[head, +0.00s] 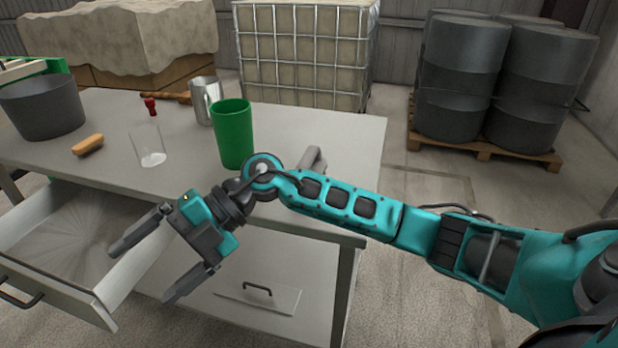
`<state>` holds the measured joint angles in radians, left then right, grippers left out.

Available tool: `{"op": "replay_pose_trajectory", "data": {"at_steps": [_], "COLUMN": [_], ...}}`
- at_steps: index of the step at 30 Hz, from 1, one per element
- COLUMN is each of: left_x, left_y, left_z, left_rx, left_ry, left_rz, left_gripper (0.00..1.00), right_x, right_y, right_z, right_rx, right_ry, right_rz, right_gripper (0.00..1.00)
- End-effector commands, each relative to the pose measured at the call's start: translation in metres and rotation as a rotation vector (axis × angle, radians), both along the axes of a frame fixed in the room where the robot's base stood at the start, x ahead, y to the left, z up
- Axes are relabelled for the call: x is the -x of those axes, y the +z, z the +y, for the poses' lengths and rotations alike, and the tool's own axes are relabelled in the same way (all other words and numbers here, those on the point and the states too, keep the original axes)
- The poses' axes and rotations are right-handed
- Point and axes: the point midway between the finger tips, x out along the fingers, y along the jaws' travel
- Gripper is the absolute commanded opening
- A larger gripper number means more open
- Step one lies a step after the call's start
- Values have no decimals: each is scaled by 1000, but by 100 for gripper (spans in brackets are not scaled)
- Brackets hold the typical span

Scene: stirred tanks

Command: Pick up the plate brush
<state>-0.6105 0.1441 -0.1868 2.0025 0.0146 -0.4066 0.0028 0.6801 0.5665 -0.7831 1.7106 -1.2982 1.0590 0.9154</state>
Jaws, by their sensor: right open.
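A small tan-orange block with a paler lower edge (88,145) lies on the grey table at the left, in front of a dark pot; it looks like the plate brush, but its bristles are too small to make out. My right gripper (142,274) is open and empty. It appears in front of the table, by the right side of the open drawer, lower in the picture than the brush and apart from it. My left gripper is not in view.
The table (330,135) also holds a dark pot (42,106), a clear glass (151,147), a red-topped item (151,106), a metal jug (204,100) and a green cup (233,135). A white drawer (60,240) stands open below.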

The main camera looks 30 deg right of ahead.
Motion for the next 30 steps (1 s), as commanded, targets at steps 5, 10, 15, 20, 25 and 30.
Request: {"op": "replay_pose_trajectory", "data": {"at_steps": [5,10,15,20,25,30], "left_x": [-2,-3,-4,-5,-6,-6], "left_y": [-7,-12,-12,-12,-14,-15], "left_z": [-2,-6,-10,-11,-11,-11], "left_rx": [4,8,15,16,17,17], "left_ry": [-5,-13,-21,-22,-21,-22], "left_rz": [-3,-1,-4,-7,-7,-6], "left_gripper": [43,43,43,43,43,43], "right_x": [-46,-88,-103,-104,-108,-117], "right_y": [-18,10,55,77,58,29], "right_z": [-83,-190,-270,-304,-315,-324], "right_rx": [552,1016,1293,1396,1414,1412], "right_ry": [-34,-269,-534,-667,-687,-684], "right_rz": [-85,-94,-66,-42,-34,-36], "right_gripper": [95,95,95,95,95,95]}}
